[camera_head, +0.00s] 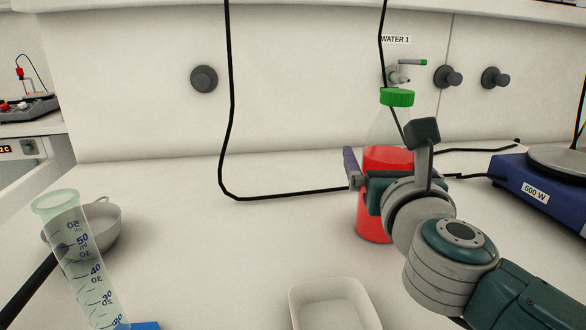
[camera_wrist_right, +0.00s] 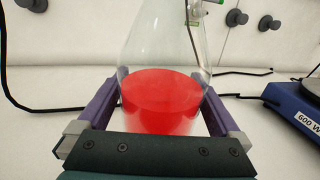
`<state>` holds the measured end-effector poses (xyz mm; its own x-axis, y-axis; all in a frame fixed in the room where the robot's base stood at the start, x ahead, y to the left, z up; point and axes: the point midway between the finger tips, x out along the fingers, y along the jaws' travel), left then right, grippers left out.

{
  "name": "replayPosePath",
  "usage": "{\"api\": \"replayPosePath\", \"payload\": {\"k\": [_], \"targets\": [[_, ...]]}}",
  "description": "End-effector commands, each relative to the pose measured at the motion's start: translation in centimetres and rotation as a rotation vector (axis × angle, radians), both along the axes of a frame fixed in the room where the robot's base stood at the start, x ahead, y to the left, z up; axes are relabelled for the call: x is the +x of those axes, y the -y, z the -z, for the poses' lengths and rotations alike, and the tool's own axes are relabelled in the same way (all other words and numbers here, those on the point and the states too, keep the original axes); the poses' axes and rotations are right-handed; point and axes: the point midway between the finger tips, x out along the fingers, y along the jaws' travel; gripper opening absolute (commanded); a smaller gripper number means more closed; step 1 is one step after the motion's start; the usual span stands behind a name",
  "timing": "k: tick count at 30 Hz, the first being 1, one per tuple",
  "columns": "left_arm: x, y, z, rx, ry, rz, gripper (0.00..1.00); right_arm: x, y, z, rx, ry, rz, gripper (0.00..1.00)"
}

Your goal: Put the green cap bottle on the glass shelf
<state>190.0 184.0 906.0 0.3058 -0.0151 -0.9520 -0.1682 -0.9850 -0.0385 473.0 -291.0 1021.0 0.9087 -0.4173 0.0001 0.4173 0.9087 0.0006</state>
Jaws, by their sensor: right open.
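The green cap bottle (camera_head: 387,158) is a clear flask with red liquid and a green screw cap. It stands upright on the white bench, right of centre in the head view. It also fills the middle of the right wrist view (camera_wrist_right: 162,100), where its cap is out of frame. My right gripper (camera_wrist_right: 158,108) is open, with one purple finger on each side of the bottle at the height of the red liquid. I cannot tell whether the fingers touch the glass. My left gripper is not in view. I cannot make out a glass shelf.
A measuring cylinder (camera_head: 85,258) and a grey bowl (camera_head: 108,228) stand at the left. A white tray (camera_head: 333,306) lies in front. A blue hotplate (camera_head: 535,188) is at the right. A black cable (camera_head: 229,120) hangs behind. The bench's middle is clear.

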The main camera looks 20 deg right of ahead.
Motion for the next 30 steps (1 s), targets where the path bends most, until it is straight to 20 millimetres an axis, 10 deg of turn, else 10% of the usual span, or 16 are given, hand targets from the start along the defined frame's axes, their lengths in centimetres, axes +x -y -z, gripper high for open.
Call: {"api": "replayPosePath", "payload": {"k": [4,30], "targets": [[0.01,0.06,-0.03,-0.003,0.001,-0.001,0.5,-0.03,-0.01,0.01,0.0,0.0,0.0,0.98],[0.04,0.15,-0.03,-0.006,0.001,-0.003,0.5,-0.06,-0.04,0.01,-0.001,0.0,0.0,0.0]]}}
